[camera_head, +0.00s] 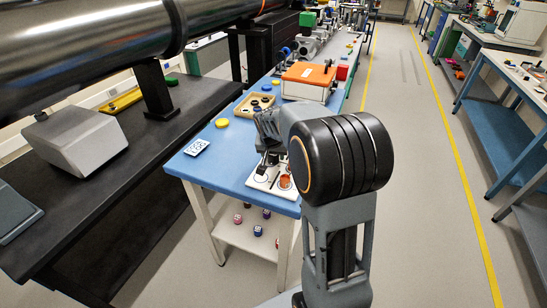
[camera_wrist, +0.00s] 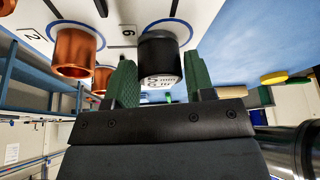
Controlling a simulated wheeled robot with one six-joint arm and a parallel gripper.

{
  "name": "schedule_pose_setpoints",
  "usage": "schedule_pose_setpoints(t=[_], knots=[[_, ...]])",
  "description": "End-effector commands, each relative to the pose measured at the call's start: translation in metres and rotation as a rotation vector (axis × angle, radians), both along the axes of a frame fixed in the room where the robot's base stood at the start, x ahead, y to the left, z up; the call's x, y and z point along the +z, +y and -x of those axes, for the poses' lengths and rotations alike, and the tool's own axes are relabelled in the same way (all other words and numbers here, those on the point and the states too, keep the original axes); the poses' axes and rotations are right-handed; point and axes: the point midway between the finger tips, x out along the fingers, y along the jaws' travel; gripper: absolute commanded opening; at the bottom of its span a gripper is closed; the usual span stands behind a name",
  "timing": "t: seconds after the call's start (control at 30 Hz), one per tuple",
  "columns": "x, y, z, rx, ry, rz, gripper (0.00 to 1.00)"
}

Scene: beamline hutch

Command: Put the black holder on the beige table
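The black holder (camera_wrist: 160,50), with white lettering on its end, stands on a ringed spot of a white numbered plate (camera_wrist: 110,12) in the wrist view. My gripper (camera_wrist: 163,75) has its two green fingers on either side of the holder, with a visible gap at least on the right finger's side. It looks open. In the head view my gripper is mostly hidden behind my wrist, above the white plate (camera_head: 262,180) on the blue-topped table (camera_head: 225,160). A table with a pale beige top (camera_head: 520,72) and blue legs stands at the right.
Copper holders (camera_wrist: 76,52) stand beside the black one. A wooden tray (camera_head: 254,106), yellow disc (camera_head: 222,123), white card (camera_head: 196,147) and orange-topped box (camera_head: 308,76) share the blue top. Open floor (camera_head: 420,150) lies between the tables.

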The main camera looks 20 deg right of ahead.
Motion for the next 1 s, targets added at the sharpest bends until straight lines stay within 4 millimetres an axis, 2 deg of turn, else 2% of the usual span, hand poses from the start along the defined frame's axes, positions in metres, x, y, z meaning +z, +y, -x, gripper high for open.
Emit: schedule_pose_setpoints(t=[0.03, 0.37, 0.57, 0.73, 0.9, 1.0], knots=[[0.0, 0.0, 0.0, 0.0, 0.0, 0.0, 0.44], [0.0, 0.0, 0.0, 0.0, -0.001, 0.001, 0.12], [0.001, 0.0, 0.0, 0.0, -0.001, 0.001, 0.12], [0.009, 0.0, 0.0, -0.001, -0.002, 0.001, 0.12], [0.032, 0.0, -0.001, -0.001, -0.005, 0.002, 0.12], [0.049, -0.002, 0.013, -0.002, -0.007, 0.001, 0.12]])
